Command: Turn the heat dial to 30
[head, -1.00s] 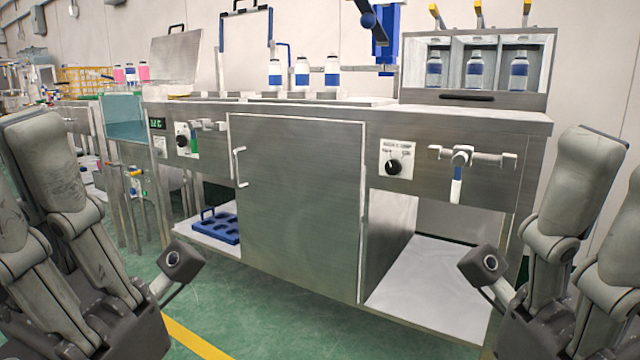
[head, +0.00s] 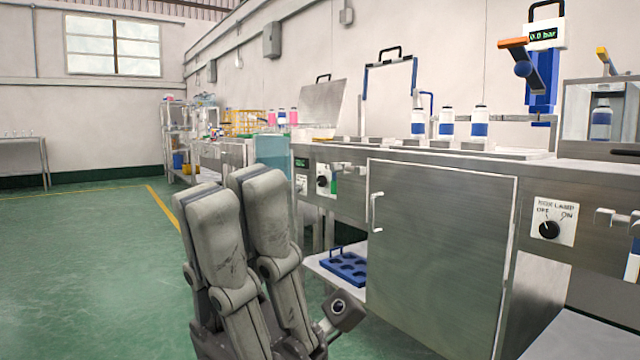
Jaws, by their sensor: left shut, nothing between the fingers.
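The heat dial (head: 322,181) is a small black knob on a pale plate at the left part of the steel bench front. It sits just right of a small green-lit display (head: 301,163), whose digits are too small to read surely. The dial's pointer setting cannot be made out. My left gripper (head: 229,186) is in the left-centre foreground, fingers pointing up, shut and empty. In the picture it is left of the dial and much nearer to me, apart from it. My right gripper is out of view.
A work lamp knob (head: 549,230) is on the bench front at the right. A cabinet door (head: 435,255) fills the middle. A blue rack (head: 346,268) lies on the low shelf. White-blue bottles (head: 446,124) stand on top. Green floor (head: 80,270) at left is clear.

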